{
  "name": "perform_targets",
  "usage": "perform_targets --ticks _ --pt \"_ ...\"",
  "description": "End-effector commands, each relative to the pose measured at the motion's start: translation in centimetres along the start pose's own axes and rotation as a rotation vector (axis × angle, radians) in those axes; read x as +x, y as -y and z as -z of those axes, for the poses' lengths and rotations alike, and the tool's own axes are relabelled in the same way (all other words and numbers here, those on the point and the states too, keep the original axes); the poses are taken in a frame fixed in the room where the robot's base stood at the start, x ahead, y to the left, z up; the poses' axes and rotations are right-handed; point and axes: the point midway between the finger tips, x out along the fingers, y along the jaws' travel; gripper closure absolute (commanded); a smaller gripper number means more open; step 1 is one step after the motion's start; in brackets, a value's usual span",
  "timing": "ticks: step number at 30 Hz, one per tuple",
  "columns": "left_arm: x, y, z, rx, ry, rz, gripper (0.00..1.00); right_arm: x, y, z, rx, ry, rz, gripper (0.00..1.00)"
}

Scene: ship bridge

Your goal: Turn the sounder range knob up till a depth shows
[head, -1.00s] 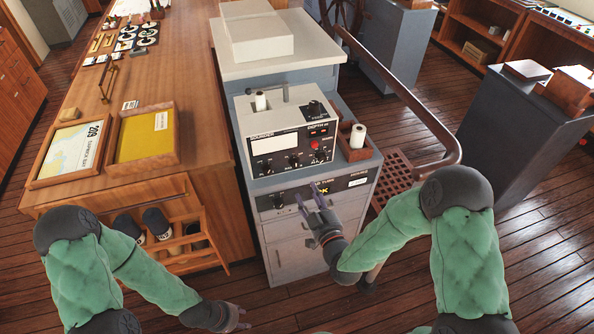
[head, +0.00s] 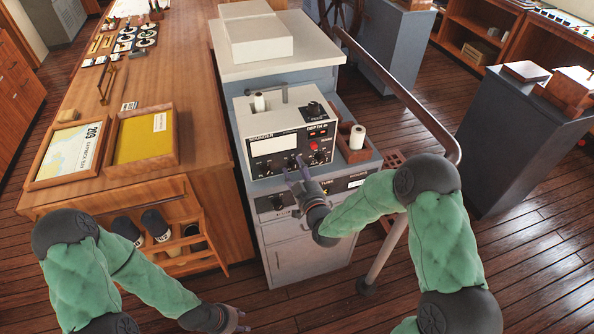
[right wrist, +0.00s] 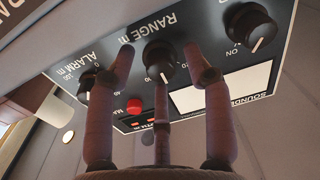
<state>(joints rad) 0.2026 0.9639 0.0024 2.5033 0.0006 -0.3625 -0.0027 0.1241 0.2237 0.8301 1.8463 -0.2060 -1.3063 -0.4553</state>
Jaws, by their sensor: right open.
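The sounder (head: 258,150) is a grey-white box with a black front panel on the cabinet. Its range knob (right wrist: 158,60), black with a white pointer line, sits mid-panel under the label RANGE m in the upside-down right wrist view. My right gripper (right wrist: 160,62) is open at the panel, with one finger on each side of the range knob and gaps showing; contact cannot be told. In the head view the right gripper (head: 297,172) partly covers the panel's lower edge. The depth display (head: 317,132) has red marks too small to read. My left gripper (head: 238,320) is low, away from the sounder.
The ALARM m knob (right wrist: 88,80) and the ON knob (right wrist: 250,25) flank the range knob. A red button (right wrist: 134,106) and a white screen (right wrist: 210,90) are close by. A wooden roll holder (head: 352,150) stands right of the sounder. A handrail (head: 405,90) runs further right.

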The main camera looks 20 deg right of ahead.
Motion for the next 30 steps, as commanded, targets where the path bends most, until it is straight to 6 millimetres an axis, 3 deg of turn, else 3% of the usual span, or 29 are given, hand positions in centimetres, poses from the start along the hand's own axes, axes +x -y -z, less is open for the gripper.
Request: perform_targets --ticks 7,12,22,30 --pt "0.0 0.0 0.0 0.000 0.000 0.000 0.60 0.0 0.0 0.0 0.000 0.000 0.000 0.51" --pt "0.0 0.0 0.0 0.000 0.000 0.000 0.60 0.0 0.0 0.0 0.000 0.000 0.000 0.99" --pt "0.3 0.1 0.0 0.000 0.000 0.000 0.60 0.0 0.0 -0.1 0.021 -0.001 0.000 1.00" --pt "1.9 0.7 0.1 0.000 0.000 0.000 0.60 0.1 0.1 -0.3 0.152 -0.008 0.000 1.00"
